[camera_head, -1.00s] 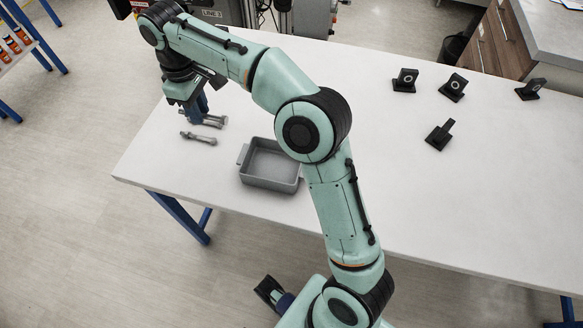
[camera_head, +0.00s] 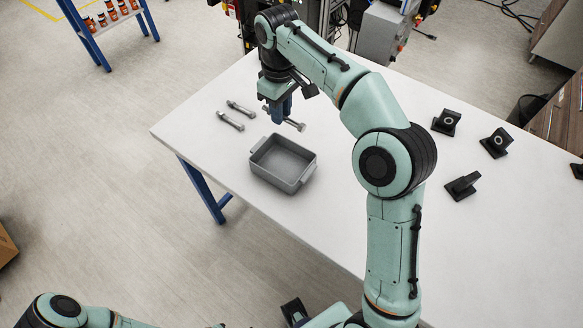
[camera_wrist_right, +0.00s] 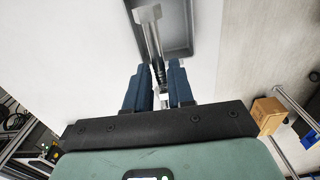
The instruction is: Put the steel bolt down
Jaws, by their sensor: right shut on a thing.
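My right gripper (camera_head: 281,117) is shut on a steel bolt (camera_head: 297,126), which it holds across its blue fingers above the table, just behind the grey tray (camera_head: 310,172). In the right wrist view the bolt (camera_wrist_right: 150,35) sticks out past the fingertips (camera_wrist_right: 160,88), and its far end overlaps the tray (camera_wrist_right: 184,30) in the picture. The bolt's middle is hidden by the fingers. Two more steel bolts, the nearer (camera_head: 231,121) and the farther (camera_head: 241,108), lie on the table left of the gripper. A part of my left arm shows at the bottom left; its gripper is not clear.
The white table (camera_head: 330,235) is clear in front of the tray. Several black stands, one of them (camera_head: 463,186) nearest, are at the right. A rack (camera_head: 110,22) of orange-and-white items stands at the back left. Machinery is behind the table.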

